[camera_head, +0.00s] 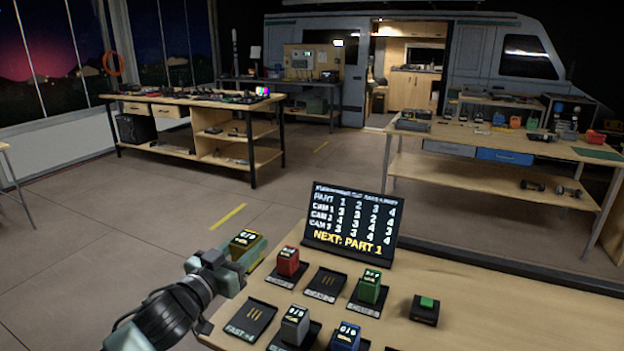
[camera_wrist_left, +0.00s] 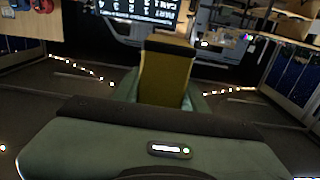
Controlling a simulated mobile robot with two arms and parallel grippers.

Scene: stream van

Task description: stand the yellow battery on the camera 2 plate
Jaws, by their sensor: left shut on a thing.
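My left gripper (camera_head: 236,262) is shut on the yellow battery (camera_head: 247,243) and holds it in the air just off the left edge of the near table. The battery looks upright, with a dark label on top; it also shows between the fingers in the left wrist view (camera_wrist_left: 167,75). On the table are two bare dark plates, one at the middle back (camera_head: 325,285) and one at the front left (camera_head: 250,318). I cannot read which plate is camera 2. My right gripper is not in view.
A red battery (camera_head: 288,262), a green battery (camera_head: 370,287), a grey battery (camera_head: 295,325) and a blue battery (camera_head: 345,338) stand close around the bare plates. A black screen (camera_head: 351,221) stands behind them. A green-button box (camera_head: 425,308) is to the right. The table's right side is clear.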

